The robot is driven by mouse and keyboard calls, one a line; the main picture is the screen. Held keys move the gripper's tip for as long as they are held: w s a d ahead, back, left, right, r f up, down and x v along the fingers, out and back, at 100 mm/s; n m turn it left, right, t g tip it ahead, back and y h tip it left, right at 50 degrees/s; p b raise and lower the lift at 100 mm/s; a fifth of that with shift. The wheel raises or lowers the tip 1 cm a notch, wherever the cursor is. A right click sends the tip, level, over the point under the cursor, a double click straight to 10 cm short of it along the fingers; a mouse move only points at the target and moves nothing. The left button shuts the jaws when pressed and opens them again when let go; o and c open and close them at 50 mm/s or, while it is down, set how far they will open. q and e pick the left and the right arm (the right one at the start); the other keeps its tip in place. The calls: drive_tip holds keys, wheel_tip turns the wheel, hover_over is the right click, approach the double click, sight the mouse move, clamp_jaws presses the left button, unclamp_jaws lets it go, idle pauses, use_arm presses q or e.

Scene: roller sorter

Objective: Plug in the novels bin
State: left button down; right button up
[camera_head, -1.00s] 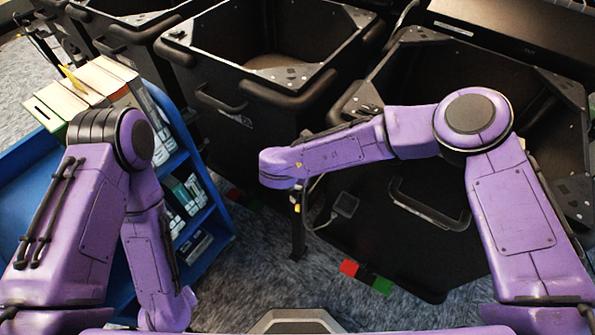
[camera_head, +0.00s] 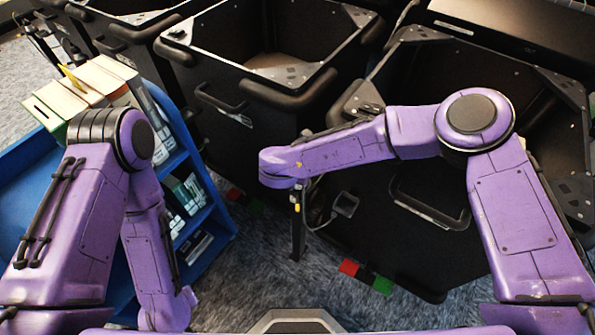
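Large black bins with handles stand ahead; I cannot read which is the novels bin. The nearest bin (camera_head: 405,255) is at the right, and another bin (camera_head: 225,125) stands at the middle back. A small dark box (camera_head: 345,204) with a thin cable hangs at the nearest bin's left side. My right arm reaches left across this bin, its wrist at the picture's middle. A dark upright piece with a yellow bit is below the wrist; the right gripper's fingers cannot be made out. My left arm points down at the left, its gripper out of sight.
A blue cart (camera_head: 222,238) with books on its top and shelves stands at the left, close to my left arm. Grey carpet (camera_head: 265,270) is open between cart and bin.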

drive_tip(key=shift+f+b, duration=0.3)
drive_tip(key=shift+f, duration=0.1)
drive_tip(key=o, duration=1.3)
drive_tip(key=shift+c, duration=0.2)
drive_tip(key=v, duration=1)
drive_tip(key=shift+r+b, duration=0.25)
drive_tip(key=shift+b, duration=0.15)
drive_tip(key=shift+s+a, duration=0.1)
drive_tip(key=shift+s, duration=0.05)
